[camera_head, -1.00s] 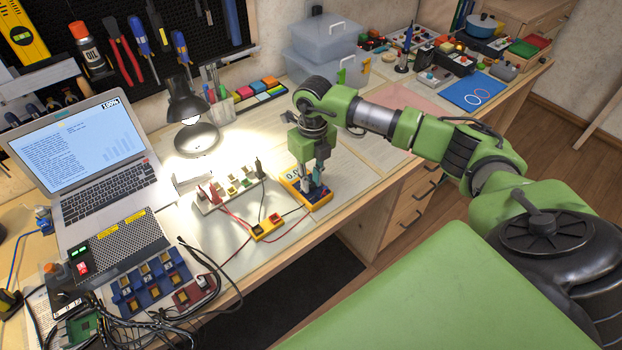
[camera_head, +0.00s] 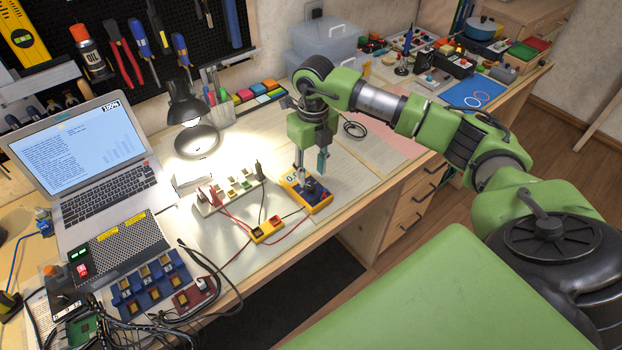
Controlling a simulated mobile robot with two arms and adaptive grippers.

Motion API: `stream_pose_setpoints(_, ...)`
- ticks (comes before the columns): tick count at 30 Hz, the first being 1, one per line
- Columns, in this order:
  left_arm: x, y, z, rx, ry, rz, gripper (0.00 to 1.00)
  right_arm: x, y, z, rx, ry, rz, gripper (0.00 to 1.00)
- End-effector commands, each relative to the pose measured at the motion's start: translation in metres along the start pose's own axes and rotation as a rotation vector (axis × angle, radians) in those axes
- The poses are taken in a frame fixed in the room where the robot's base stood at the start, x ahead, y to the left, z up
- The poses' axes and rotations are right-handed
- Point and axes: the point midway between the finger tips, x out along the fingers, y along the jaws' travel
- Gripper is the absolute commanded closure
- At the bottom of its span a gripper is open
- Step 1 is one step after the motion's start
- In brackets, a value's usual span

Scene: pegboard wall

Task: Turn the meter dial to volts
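The yellow and blue multimeter (camera_head: 317,203) lies on the workbench near its front edge, below the lamp's right side. Its dial (camera_head: 309,187) shows as a dark knob on the blue face, but its pointer is too small to read. Its display is partly hidden behind a finger. My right gripper (camera_head: 311,172) points down just above the meter, its fingers spread on either side with a gap between them. It looks open and clear of the dial. My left gripper is not in view.
A yellow block (camera_head: 267,230) with red and black leads sits left of the meter. A white board with small parts (camera_head: 228,193) and a lit desk lamp (camera_head: 188,112) stand behind it. The bench right of the meter is clear.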

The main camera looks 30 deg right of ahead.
Motion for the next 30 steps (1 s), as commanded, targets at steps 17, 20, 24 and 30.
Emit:
stream_pose_setpoints(17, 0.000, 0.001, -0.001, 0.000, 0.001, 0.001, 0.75, -0.072, 0.000, 0.000, 0.000, 0.000, 0.000, 0.66)
stream_pose_setpoints(20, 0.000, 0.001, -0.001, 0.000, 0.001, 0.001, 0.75, -0.072, 0.000, 0.000, 0.000, 0.000, 0.000, 0.66)
stream_pose_setpoints(24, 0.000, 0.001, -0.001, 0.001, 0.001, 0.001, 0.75, -0.072, 0.000, 0.000, 0.000, 0.000, 0.000, 0.66)
stream_pose_setpoints(30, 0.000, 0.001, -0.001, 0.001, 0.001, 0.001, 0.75, -0.072, 0.000, 0.000, 0.000, 0.000, 0.000, 0.66)
